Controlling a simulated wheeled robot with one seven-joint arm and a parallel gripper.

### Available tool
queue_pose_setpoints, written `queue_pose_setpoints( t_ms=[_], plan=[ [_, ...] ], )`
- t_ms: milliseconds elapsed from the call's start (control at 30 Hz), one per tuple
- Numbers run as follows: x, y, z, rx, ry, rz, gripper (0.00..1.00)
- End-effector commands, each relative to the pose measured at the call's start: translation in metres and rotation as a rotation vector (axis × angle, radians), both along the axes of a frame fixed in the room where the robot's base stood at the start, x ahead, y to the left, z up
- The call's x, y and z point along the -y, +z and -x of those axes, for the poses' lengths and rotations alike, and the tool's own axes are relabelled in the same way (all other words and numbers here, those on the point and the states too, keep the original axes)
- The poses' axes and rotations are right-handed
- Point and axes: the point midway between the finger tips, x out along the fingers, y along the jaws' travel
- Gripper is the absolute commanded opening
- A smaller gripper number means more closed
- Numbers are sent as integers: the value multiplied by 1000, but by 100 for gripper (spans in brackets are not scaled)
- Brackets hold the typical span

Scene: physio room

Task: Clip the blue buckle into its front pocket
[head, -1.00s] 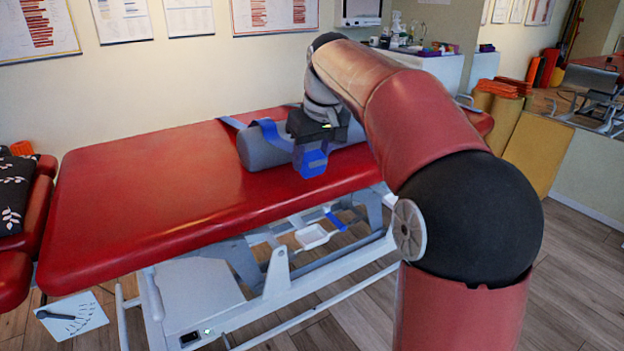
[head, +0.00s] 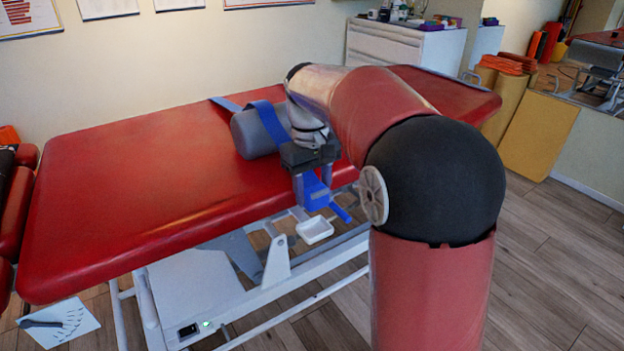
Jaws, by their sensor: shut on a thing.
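My gripper (head: 312,190) points down at the front edge of the red treatment table. It is shut on the blue buckle (head: 317,193), which shows between and below the fingers. Just below it, under the table's front edge, is a small white open-topped pocket (head: 315,231). The buckle appears above the pocket in the picture; I cannot tell the exact gap in depth. A blue piece (head: 341,213) shows beside the pocket's upper right. A blue strap (head: 269,121) runs over the grey bolster (head: 249,136); my arm hides its further course.
The red table top (head: 140,190) is clear left of the bolster. Below it are the white frame and a grey box (head: 190,285). A white cabinet (head: 390,47) stands behind. Wooden floor (head: 545,260) is free at right.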

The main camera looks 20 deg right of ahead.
Motion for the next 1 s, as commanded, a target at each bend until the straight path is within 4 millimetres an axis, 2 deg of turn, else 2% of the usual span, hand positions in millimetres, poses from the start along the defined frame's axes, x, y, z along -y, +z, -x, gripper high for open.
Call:
queue_pose_setpoints(
  t_ms=[33, 200, 600, 800, 1000],
  plan=[
    [0, -9, 0, 0, 0, 0, 18],
    [0, -27, 0, 0, 0, -1, 18],
    [0, -63, 0, 1, 0, 0, 18],
    [0, -71, 0, 1, 0, 0, 18],
    [0, -71, 0, 1, 0, 0, 18]
  ],
)
